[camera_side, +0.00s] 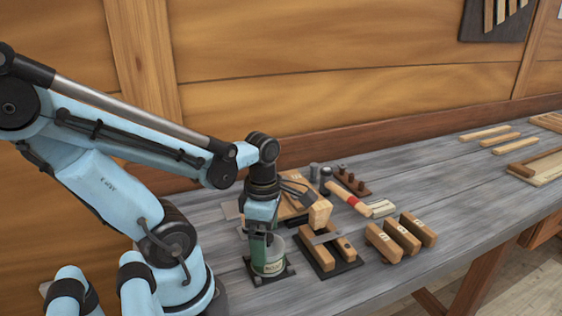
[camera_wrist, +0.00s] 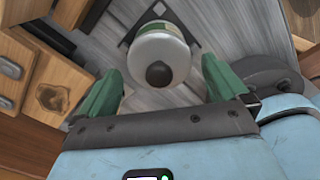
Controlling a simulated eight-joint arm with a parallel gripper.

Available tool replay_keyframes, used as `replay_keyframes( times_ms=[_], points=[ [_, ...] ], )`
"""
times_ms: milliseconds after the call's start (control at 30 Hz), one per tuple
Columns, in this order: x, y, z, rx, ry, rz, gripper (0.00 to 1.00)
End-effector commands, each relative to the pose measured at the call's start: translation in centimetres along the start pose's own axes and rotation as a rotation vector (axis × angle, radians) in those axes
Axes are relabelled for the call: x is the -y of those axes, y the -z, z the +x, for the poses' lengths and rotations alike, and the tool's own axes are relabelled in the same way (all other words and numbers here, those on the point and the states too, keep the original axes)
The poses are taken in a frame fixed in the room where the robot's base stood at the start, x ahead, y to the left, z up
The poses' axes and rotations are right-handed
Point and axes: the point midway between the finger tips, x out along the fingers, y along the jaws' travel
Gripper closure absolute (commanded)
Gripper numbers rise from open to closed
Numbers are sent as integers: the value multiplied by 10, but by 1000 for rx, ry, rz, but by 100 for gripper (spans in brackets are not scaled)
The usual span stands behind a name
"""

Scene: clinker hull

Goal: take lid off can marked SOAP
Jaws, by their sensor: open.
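A green can (camera_side: 268,268) with a pale label stands upright on a dark square base; its lettering is too small to read for certain. In the wrist view its pale round lid (camera_wrist: 155,50) with a dark knob (camera_wrist: 159,75) is on top, and a strip of green can side (camera_wrist: 160,29) shows beyond it. My gripper (camera_wrist: 161,70) is open, one green finger on each side of the lid, with a gap on both sides. In the side view my gripper (camera_side: 262,232) points down right over the can and hides part of its top.
Right of the can is a dark tray (camera_side: 329,262) with wooden blocks. Several marked wooden blocks (camera_side: 402,238) stand further right. The grey bench (camera_side: 300,292) is clear in front of the can.

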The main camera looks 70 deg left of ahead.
Motion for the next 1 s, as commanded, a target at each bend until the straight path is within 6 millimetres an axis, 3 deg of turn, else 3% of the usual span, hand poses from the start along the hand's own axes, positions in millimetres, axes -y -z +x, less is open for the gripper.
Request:
replay_keyframes(
  times_ms=[300, 667, 1000],
  points=[
    [0, 0, 2, 0, 0, 0, 0],
    [0, 0, 2, 0, 0, 0, 53],
    [0, 0, 1, 0, 0, 0, 53]
  ],
)
